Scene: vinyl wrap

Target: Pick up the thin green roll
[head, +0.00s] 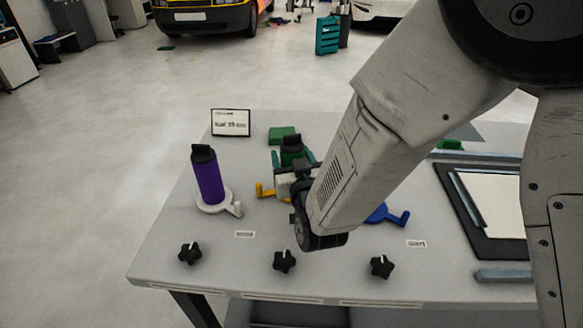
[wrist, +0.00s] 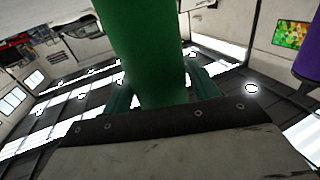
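A green roll (head: 291,157) with a black top stands upright at a stand with a yellow hook (head: 265,190), mid-table in the head view. My gripper (head: 293,162) is low around it, with one green finger on each side. The wrist view shows the green roll (wrist: 150,50) large, rising between the two fingers of my gripper (wrist: 162,90). Whether the fingers press on the roll or leave a small gap cannot be told. My wrist hides the roll's lower end and most of the stand.
A purple roll (head: 208,182) stands on a white holder (head: 217,204) to the left. A blue hooked holder (head: 392,215) shows partly behind my arm. Black star knobs (head: 285,261) line the front. A small sign (head: 231,123) and a green block (head: 283,135) are behind.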

